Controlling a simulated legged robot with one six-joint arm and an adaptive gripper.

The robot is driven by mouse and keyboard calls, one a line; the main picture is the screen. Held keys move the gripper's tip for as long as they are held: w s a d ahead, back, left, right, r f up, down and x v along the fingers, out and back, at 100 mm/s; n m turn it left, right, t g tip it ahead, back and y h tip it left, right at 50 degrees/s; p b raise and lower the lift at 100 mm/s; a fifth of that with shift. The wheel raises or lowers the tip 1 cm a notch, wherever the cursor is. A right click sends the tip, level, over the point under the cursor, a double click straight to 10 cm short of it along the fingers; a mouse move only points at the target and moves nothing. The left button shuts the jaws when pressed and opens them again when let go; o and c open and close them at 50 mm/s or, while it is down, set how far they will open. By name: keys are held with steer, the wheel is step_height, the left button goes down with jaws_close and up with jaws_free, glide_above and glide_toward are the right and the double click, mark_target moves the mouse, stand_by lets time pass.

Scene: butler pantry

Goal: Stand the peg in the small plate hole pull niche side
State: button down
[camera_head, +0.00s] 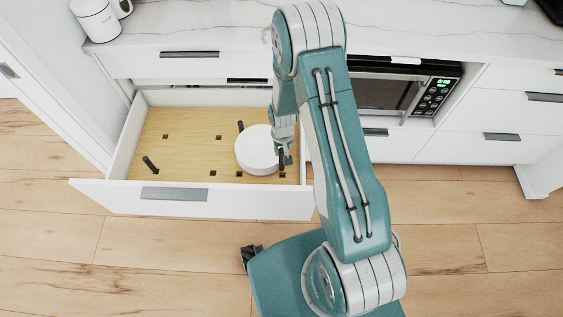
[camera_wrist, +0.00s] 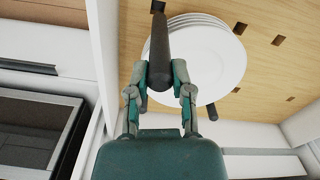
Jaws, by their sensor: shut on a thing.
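My gripper (camera_head: 284,155) is shut on a dark, round peg (camera_wrist: 159,45), over the right side of the open drawer. The wrist view also shows my gripper (camera_wrist: 160,78) closed around the peg beside the plates. A stack of white plates (camera_head: 257,148) stands left of my gripper; it also shows in the wrist view (camera_wrist: 212,55). A second peg (camera_head: 240,127) stands at the back of the stack. A third peg (camera_head: 150,164) stands tilted-looking at the drawer's front left. I cannot tell whether the held peg's lower end touches the board.
The drawer's wooden board (camera_head: 185,155) has several square holes, such as one at the front middle (camera_head: 213,173). White drawer walls (camera_head: 126,140) surround it. A microwave (camera_head: 390,92) is right of the drawer. White mugs (camera_head: 96,20) stand on the counter (camera_head: 200,28).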

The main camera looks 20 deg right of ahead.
mark_target(282, 161)
step_height(282, 161, down, 7)
steer(key=shift+f, duration=0.45)
steer(key=shift+d, duration=0.1)
steer(key=c, duration=0.5)
jaws_free()
steer(key=shift+d, duration=0.2)
steer(key=shift+a, duration=0.1)
steer(key=shift+a, duration=0.15)
